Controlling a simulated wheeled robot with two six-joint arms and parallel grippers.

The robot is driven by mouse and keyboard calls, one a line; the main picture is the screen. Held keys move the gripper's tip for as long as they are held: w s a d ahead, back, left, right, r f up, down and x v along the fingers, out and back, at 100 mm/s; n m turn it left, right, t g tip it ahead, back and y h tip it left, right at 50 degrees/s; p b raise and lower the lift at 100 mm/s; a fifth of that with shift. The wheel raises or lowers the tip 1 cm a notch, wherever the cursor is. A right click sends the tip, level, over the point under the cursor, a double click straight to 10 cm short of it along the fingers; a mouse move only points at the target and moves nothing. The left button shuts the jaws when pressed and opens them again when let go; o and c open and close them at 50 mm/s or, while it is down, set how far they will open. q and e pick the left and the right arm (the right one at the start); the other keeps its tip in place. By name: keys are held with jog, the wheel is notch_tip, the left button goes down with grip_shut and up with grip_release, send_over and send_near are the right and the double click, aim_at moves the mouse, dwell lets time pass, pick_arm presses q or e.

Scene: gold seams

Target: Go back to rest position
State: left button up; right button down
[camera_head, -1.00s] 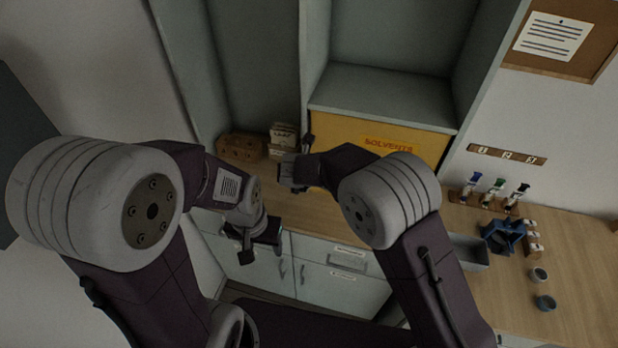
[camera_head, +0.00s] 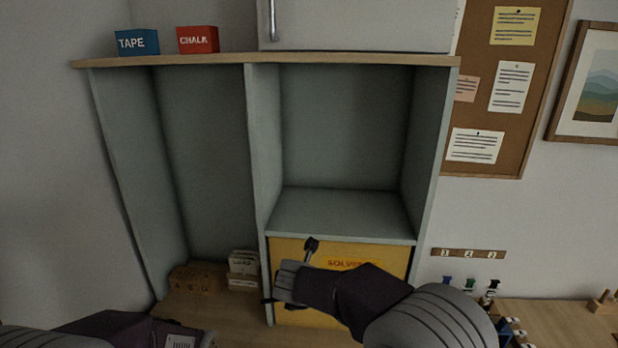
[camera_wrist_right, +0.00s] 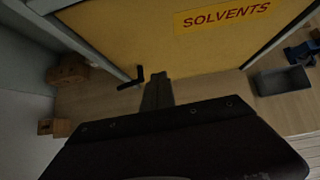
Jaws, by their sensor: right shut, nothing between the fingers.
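My right arm reaches in from the lower right in the head view, in front of the yellow SOLVENTS door (camera_head: 395,258). In the right wrist view my right gripper (camera_wrist_right: 157,90) is shut and empty, its fingers pointing forward over the wooden counter (camera_wrist_right: 95,100). A black door handle (camera_wrist_right: 130,81) is just left of the fingertips, apart from them in the picture. The door looks closed. Only a link of my left arm shows at the bottom left of the head view; its gripper is out of frame.
Grey shelf walls stand around the right arm, with an empty shelf (camera_head: 340,212) above the door. A brown block (camera_head: 195,279) and pale boxes (camera_head: 243,262) stand left. Bottles (camera_head: 490,290) stand right. A grey bin (camera_wrist_right: 284,81) is on the right of the wrist view.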

jog(key=w+d+f+n+t+b, duration=0.15)
jog(key=d+n+b, duration=0.25)
jog(key=d+n, duration=1)
pick_arm(q)
jog(key=f, duration=0.5)
jog(key=shift+w+d+f, duration=0.1)
jog(key=shift+d+f, duration=0.15)
jog(key=shift+f, duration=0.1)
pick_arm(e)
jog(key=s+d+f+n+g, duration=0.2)
jog(key=s+f+n+g, duration=0.1)
jog(key=s+f+n, duration=0.2)
jog(key=s+d+f+n+g, duration=0.2)
jog(key=s+f+n, duration=0.3)
jog(key=s+n, duration=0.5)
jog(key=s+d+f+n+g, duration=0.3)
jog(key=s+n, duration=0.4)
jog(key=s, duration=0.3)
jog(key=shift+s+d+f+g, duration=0.15)
jog(key=shift+s+f+g, duration=0.2)
jog(key=shift+f, duration=0.55)
pick_arm(q)
jog(key=shift+a, duration=0.1)
